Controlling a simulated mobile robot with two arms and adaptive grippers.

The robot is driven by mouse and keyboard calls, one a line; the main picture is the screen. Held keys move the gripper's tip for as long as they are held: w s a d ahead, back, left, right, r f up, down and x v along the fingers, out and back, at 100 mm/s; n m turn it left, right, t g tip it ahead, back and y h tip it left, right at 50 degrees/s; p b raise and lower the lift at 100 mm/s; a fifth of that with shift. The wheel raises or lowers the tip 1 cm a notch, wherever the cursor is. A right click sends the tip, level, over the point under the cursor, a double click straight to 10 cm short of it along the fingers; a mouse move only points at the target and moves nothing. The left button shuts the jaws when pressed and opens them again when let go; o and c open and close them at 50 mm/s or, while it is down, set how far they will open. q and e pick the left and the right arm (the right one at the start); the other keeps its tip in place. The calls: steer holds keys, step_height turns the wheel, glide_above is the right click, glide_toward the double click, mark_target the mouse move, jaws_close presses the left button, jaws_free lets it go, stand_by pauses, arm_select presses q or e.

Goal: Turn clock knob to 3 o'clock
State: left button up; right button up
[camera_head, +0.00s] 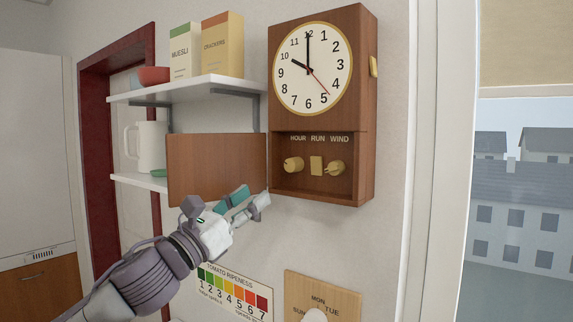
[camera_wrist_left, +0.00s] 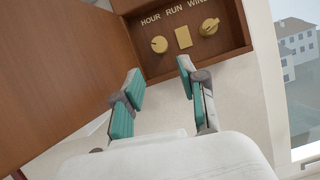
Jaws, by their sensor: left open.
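The wooden clock (camera_head: 364,90) hangs on the wall with a white dial (camera_head: 313,75). Its short hand points near 10 and its long hand at 12; a thin red hand points between 4 and 5. Below, its compartment stands open, the brown door (camera_head: 215,168) swung left. Inside are the round HOUR knob (camera_head: 293,164), the RUN plate (camera_head: 316,165) and the WIND knob (camera_head: 335,168). My left gripper (camera_head: 247,202) is open and empty, below and left of the compartment. In the left wrist view its fingers (camera_wrist_left: 161,88) are apart, with the HOUR knob (camera_wrist_left: 159,44) ahead, untouched.
Shelves (camera_head: 190,87) at left hold a muesli box (camera_head: 184,52), a crackers box (camera_head: 221,45), a bowl (camera_head: 150,77) and a white pitcher (camera_head: 151,146). The open door stands close by my left gripper. A ripeness chart (camera_head: 234,292) and a day board (camera_head: 345,300) are below. A window is at right.

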mark_target(289, 167)
arm_select(q)
steer(key=p+x, duration=0.5)
steer(key=x, duration=0.6)
steer(key=shift+w+d+r+p, duration=0.2)
steer(key=shift+w+r+p, duration=0.05)
steer(key=shift+p, duration=0.05)
jaws_close()
